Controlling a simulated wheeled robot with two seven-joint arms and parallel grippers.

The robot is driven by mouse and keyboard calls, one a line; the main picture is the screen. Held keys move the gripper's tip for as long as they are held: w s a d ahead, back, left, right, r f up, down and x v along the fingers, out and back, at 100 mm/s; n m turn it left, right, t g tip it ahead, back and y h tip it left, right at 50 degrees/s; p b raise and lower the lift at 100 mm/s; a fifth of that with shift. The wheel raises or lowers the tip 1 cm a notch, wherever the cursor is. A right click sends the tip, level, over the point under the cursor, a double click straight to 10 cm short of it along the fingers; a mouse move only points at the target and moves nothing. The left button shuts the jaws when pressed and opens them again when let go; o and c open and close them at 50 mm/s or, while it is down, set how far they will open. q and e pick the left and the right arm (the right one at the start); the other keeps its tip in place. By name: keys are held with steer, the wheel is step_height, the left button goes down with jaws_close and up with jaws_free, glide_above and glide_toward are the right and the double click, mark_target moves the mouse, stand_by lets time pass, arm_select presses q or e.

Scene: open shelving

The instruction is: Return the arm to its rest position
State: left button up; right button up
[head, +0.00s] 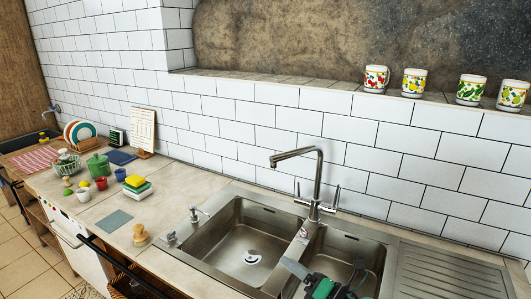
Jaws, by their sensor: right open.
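My right gripper (326,274) shows at the bottom edge, in front of the right sink basin (350,248). The rest of my right arm is cut off by the frame. My left gripper is not in view.
A steel double sink with a tall faucet (318,180) is close to the gripper. Several painted mugs (413,83) line the ledge. The ribbed drainboard (440,270) is clear.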

steer(key=s+d+f+m+t+h, duration=0.1)
steer(key=s+d+f+m+h, duration=0.3)
steer(key=m, duration=0.4)
steer(key=s+d+f+m+h, duration=0.1)
steer(key=d+m+h, duration=0.45)
steer(key=m, duration=0.35)
steer(key=s+d+f+m+t+h, duration=0.1)
steer(key=s+d+f+m+h, duration=0.25)
steer(key=m+h, duration=0.35)
steer(key=s+d+f+m+g+y, duration=0.1)
steer(key=s+f+m+g, duration=0.4)
steer(key=s, duration=0.6)
steer(key=s+d+f+m+g+y, duration=0.15)
steer(key=s+f+m+g, duration=0.35)
steer(key=s, duration=0.6)
step_height(320, 180, down, 35)
steer(key=s+g+h+b, duration=0.1)
steer(key=s+g+b, duration=0.1)
steer(key=g+b, duration=0.15)
steer(key=s+d+f+b, duration=0.1)
steer(key=s+d+f, duration=0.1)
steer(key=s+f, duration=0.7)
steer(key=s+d+f+b, duration=0.1)
steer(key=s+f+b, duration=0.1)
steer(key=s+f, duration=0.7)
step_height(320, 180, down, 4)
steer(key=shift+d+r+b, duration=0.2)
steer(key=shift+d+b, duration=0.1)
steer(key=shift+d, duration=0.05)
